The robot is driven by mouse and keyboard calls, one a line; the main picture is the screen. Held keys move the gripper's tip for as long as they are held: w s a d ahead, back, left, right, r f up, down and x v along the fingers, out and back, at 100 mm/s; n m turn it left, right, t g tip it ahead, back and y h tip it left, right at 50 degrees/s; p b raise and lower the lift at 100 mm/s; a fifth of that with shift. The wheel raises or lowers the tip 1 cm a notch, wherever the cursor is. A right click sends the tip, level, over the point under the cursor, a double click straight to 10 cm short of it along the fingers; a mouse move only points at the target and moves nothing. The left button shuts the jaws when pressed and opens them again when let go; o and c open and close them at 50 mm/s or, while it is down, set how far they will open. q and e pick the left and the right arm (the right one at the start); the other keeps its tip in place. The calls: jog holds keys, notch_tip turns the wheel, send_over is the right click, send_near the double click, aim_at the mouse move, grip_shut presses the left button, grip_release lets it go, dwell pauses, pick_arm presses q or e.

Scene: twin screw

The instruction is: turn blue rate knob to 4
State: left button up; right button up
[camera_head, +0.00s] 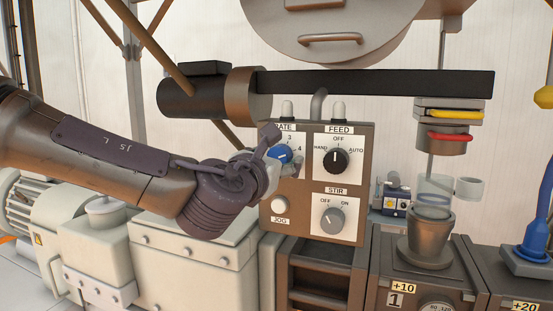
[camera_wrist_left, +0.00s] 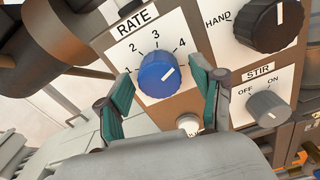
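The blue rate knob (camera_wrist_left: 160,75) sits on a white RATE plate marked 1 to 4. Its white pointer line aims to the upper right, on the side of the 4. In the head view the knob (camera_head: 280,154) is partly hidden by my left gripper (camera_head: 283,152). In the left wrist view that gripper (camera_wrist_left: 161,80) has its two teal-padded fingers spread, one on each side of the knob. A gap shows between each finger and the knob. My right gripper is not in view.
The black FEED knob (camera_head: 336,160) is close on the right. The STIR knob (camera_head: 333,220) is below it, and the white JOG button (camera_head: 279,205) is below the rate knob. A dark horizontal bar (camera_head: 380,84) runs above the control panel (camera_head: 365,190).

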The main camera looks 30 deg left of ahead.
pick_arm(q)
jog(key=shift+r, duration=0.1)
notch_tip(320, 180, up, 10)
jog(key=shift+f, duration=0.1)
dwell(0.5)
dwell(0.4)
